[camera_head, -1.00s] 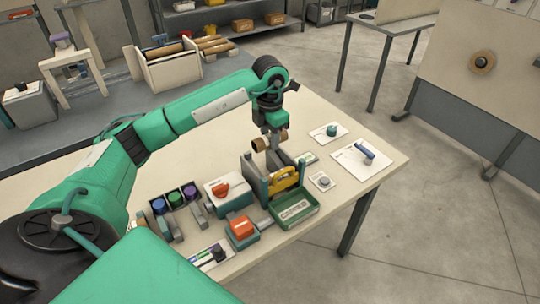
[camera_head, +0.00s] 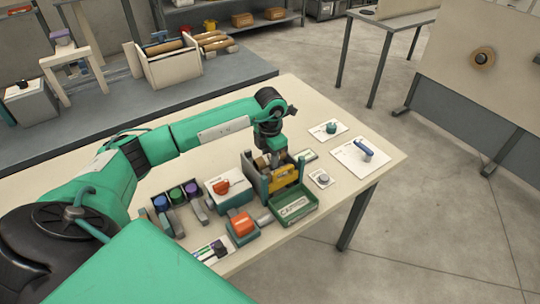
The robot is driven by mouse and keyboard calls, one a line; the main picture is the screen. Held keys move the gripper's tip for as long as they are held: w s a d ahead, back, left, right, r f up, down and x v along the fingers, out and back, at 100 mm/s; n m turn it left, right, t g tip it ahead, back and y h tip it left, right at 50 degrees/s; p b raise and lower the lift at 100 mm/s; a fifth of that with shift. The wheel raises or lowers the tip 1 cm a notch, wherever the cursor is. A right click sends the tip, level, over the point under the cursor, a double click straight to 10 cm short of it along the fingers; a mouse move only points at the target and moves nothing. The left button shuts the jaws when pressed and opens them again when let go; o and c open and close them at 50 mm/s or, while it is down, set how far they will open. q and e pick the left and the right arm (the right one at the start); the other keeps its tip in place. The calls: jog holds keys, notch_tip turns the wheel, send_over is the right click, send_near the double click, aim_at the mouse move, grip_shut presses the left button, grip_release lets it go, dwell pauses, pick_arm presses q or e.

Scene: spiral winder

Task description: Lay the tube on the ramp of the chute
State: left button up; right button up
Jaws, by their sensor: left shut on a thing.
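The tube is a short brown cylinder (camera_head: 261,163), small and partly hidden by my left gripper and the chute's walls. My left gripper (camera_head: 272,158) points down over the chute and is shut on the tube. The chute (camera_head: 249,172) has upright grey side walls and a yellow part (camera_head: 284,173) at its front. The tube is at about the height of the wall tops; I cannot tell whether it touches the ramp, which is mostly hidden. My right gripper is not in view.
A green tray (camera_head: 292,208) sits at the chute's front. Left of it are a box with a red knob (camera_head: 221,187), a device with an orange top (camera_head: 242,224) and several coloured spools (camera_head: 177,196). White cards with small parts (camera_head: 360,155) lie to the right. The table's back area is bare.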

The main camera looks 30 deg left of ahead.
pick_arm(q)
jog(key=shift+f+b, duration=0.35)
jog(key=shift+f, duration=0.2)
jog(key=o, duration=0.5)
jog(key=shift+o, duration=0.8)
jog(key=shift+s+f, duration=0.1)
jog(key=shift+r+p, duration=0.7)
notch_tip(320, 180, up, 12)
jog(key=b, duration=0.3)
